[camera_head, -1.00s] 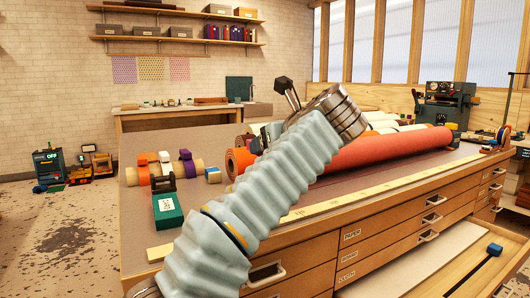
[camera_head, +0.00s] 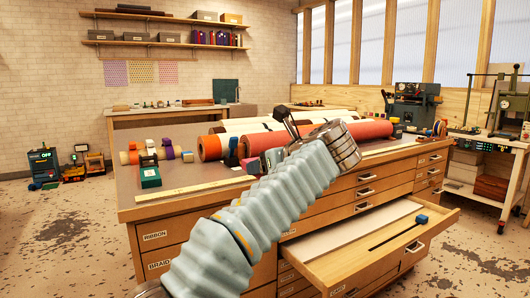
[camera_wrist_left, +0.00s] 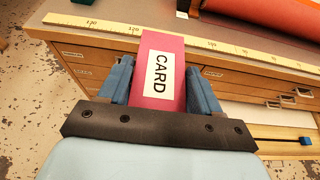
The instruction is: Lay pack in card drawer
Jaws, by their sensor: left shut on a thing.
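The pack (camera_wrist_left: 160,88) is a pinkish-red box with a white label reading CARD. In the left wrist view my left gripper (camera_wrist_left: 162,84) is shut on it, with a blue finger on each side. The pack is in front of the worktable's ruler edge, up and to the left of the open drawer. In the head view my left arm's pale sleeve hides much of the gripper and pack. A drawer (camera_head: 385,262) stands pulled out at the lower right, with a pale sheet and a dark strip with a blue block in it. My right gripper is not in view.
The floor to the right of the open drawer is clear.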

